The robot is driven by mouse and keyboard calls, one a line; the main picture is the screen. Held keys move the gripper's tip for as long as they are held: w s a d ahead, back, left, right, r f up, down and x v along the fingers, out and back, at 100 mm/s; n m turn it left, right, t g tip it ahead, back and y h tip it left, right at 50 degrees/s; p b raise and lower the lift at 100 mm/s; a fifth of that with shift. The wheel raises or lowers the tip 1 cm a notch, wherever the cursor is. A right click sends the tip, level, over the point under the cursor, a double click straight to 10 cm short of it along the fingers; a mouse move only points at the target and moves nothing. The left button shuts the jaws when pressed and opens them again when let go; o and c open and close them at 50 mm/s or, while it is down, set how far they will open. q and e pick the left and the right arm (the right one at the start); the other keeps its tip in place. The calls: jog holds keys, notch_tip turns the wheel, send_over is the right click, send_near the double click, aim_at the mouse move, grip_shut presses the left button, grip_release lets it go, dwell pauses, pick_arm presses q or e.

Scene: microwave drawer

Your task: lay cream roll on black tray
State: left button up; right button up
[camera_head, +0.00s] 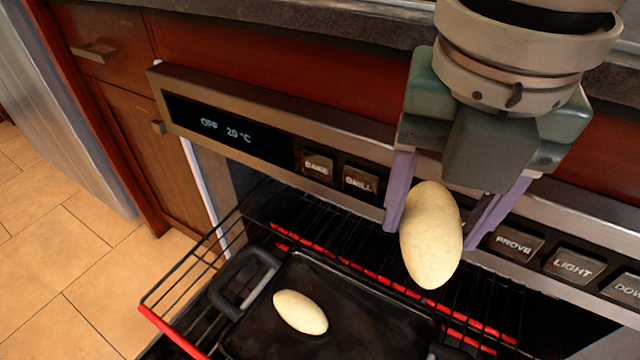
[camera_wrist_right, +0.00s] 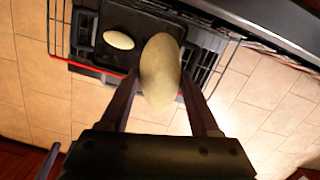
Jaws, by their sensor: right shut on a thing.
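A pale cream roll (camera_head: 431,236) is held between the fingers of my right gripper (camera_head: 432,232), above the oven rack. The same roll shows large in the right wrist view (camera_wrist_right: 160,72), between the two fingers. The black tray (camera_head: 352,318) lies on the rack below and to the left of the held roll. A second cream roll (camera_head: 300,312) lies on the tray; it also shows in the right wrist view (camera_wrist_right: 118,40). The held roll is apart from the tray. The tray's right part is partly hidden or cut off by the picture edge. My left gripper is not in view.
The wire rack (camera_head: 190,262) with red front edges is pulled out under the tray. The oven's control panel (camera_head: 240,125), with a display and buttons, runs close behind my right gripper. A dark tray handle (camera_head: 243,280) rises at the left. Tiled floor is open at left.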

notch_tip(320, 180, down, 8)
jog(key=a+n+b, duration=0.2)
jog(key=n+b, duration=0.2)
jog(key=n, duration=0.2)
jog(key=b, duration=0.8)
send_over(366, 355)
jog(key=shift+n+y, duration=0.3)
jog(key=f, duration=1.6)
jog(key=shift+s+d, duration=0.1)
jog(key=shift+s, duration=0.1)
notch_tip(366, 355, down, 4)
jog(key=shift+b, duration=1.05)
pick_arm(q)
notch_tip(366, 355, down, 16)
pick_arm(e)
jog(key=shift+f, duration=0.1)
jog(key=shift+f, duration=0.15)
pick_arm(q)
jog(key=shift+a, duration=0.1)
pick_arm(e)
jog(key=o, duration=1.4)
jog(key=shift+c, duration=0.2)
